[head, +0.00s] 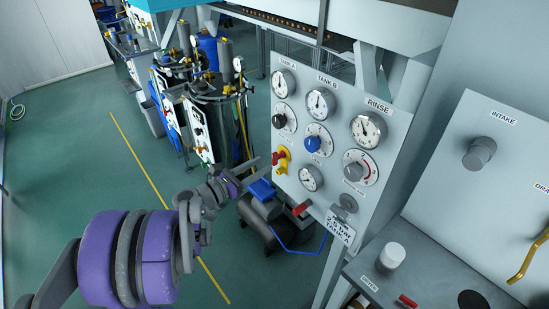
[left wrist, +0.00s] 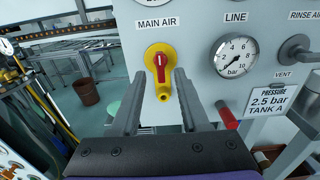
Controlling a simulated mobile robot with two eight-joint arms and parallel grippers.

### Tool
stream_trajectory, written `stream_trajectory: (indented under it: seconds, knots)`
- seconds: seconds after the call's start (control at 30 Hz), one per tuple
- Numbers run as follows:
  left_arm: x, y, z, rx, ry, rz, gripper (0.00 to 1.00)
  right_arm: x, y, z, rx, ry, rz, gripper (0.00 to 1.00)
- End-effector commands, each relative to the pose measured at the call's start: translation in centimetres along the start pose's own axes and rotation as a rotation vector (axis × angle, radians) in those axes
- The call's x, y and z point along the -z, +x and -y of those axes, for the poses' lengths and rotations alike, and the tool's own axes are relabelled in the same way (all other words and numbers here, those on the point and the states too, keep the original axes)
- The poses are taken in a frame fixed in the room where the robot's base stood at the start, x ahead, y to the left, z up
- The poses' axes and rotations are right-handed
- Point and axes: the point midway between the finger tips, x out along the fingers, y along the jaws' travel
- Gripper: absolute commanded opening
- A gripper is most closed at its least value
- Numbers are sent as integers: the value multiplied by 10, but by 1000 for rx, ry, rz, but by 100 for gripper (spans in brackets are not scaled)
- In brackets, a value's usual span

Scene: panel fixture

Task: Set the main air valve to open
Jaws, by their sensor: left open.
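The main air valve (head: 281,158) is a yellow round plate with a red handle, low on the left side of the grey gauge panel. In the left wrist view the valve (left wrist: 161,62) sits under the MAIN AIR label, its red handle upright and a yellow stub below. My left gripper (head: 262,170) reaches toward it from the left. In the left wrist view the two fingers of the left gripper (left wrist: 160,80) are apart, one on each side of the valve's lower part. Nothing is held between them; contact cannot be told. My right gripper is not in view.
The panel (head: 340,88) carries several gauges and knobs, including a LINE gauge (left wrist: 234,57) right of the valve. A red lever (left wrist: 227,115) sticks out lower right of the fingers. A pressure sign (left wrist: 270,100) hangs there. Tanks (head: 215,110) stand behind, left of the panel.

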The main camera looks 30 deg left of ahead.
Motion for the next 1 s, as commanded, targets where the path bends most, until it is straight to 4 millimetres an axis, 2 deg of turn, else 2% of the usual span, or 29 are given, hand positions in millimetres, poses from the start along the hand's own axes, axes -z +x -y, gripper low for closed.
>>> stream_trajectory:
  seconds: [0.1,0.3,0.47,0.7,0.73,0.97,1.0]
  knots:
    - [0,25,1,4,1,0,45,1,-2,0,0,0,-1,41]
    - [0,52,0,2,1,-1,45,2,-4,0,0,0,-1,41]
    - [0,60,1,1,2,-2,45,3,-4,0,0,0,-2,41]
    - [0,60,1,0,3,-2,45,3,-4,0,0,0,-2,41]
    - [0,60,1,0,3,-2,43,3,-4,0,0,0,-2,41]
    - [0,60,1,1,3,-2,2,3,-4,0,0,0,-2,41]
    - [0,60,1,1,3,-2,0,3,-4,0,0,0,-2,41]
